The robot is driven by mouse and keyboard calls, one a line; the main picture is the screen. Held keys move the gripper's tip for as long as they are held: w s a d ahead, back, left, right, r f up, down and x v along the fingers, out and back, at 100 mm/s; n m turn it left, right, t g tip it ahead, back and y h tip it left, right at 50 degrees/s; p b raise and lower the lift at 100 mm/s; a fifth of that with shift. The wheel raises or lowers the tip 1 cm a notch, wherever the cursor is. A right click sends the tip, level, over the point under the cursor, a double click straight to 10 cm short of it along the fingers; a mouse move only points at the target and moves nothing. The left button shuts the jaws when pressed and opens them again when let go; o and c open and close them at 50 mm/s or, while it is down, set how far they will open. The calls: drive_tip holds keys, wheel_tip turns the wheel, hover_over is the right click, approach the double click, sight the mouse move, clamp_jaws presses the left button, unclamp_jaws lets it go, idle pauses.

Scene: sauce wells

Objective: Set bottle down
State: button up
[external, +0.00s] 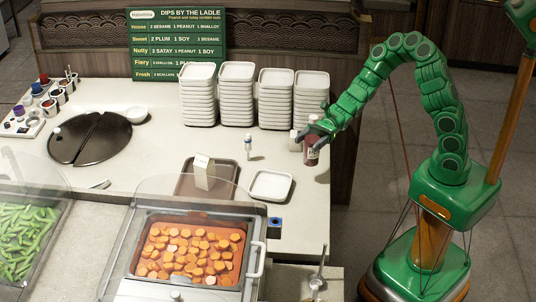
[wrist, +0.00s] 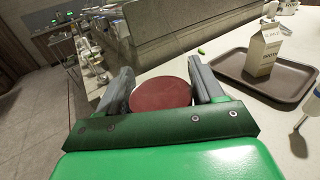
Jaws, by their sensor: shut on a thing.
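My gripper (external: 318,133) is at the right edge of the white counter, at the end of the green arm. It is shut on a bottle (external: 311,150) with a dark red body, which looks upright. In the wrist view my gripper (wrist: 162,88) has a finger on each side of the bottle's round dark red top (wrist: 161,93). The fingers hide part of the bottle in the external view. I cannot tell whether the bottle's base touches the counter.
Stacks of white dishes (external: 237,95) stand at the back. A brown tray (wrist: 295,85) holds a carton (wrist: 263,53). A single white dish (external: 270,185) and a small bottle (external: 248,146) are left of my gripper. Bare counter (external: 300,215) lies in front.

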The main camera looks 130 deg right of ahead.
sight(303, 160)
drive_tip(key=shift+s+d+f+m+h, duration=0.3)
drive_tip(key=shift+s+d+h, duration=0.2)
drive_tip(key=shift+s+d, duration=0.1)
drive_tip(key=shift+f, duration=3.9)
drive_tip(key=shift+w+f, duration=0.1)
drive_tip(key=o, duration=1.4)
drive_tip(key=s+d, duration=0.2)
drive_tip(key=s, duration=1)
